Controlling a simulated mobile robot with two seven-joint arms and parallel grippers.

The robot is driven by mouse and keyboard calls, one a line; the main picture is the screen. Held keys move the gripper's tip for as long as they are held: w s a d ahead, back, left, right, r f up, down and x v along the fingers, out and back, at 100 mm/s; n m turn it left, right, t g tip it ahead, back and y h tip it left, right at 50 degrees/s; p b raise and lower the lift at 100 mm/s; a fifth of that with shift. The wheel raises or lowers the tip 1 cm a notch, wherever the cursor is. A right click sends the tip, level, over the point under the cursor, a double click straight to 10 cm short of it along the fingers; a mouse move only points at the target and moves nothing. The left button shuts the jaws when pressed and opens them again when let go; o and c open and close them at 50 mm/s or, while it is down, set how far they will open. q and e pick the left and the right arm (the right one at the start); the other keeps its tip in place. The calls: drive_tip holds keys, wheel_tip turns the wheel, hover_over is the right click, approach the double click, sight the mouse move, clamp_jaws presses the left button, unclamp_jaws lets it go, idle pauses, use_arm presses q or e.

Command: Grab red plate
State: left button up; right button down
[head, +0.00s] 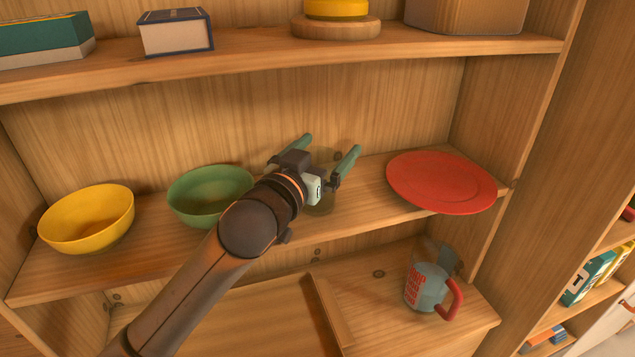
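The red plate (441,181) lies flat on the right side of the middle shelf, its right edge close to the cabinet's side wall. My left gripper (327,146) is above the middle shelf, left of the plate and apart from it. Its two green fingers are spread open and point toward the back panel. A see-through vessel (322,198) stands behind and below the gripper, partly hidden by it. No object shows clamped between the fingers. My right gripper is not in view.
A green bowl (207,196) and a yellow bowl (87,218) stand left on the middle shelf (355,213). The upper shelf (250,65) runs above. A measuring jug with a red handle (428,283) stands below. The shelf between gripper and plate looks clear.

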use_arm(q)
clamp_jaws()
idle(0.6)
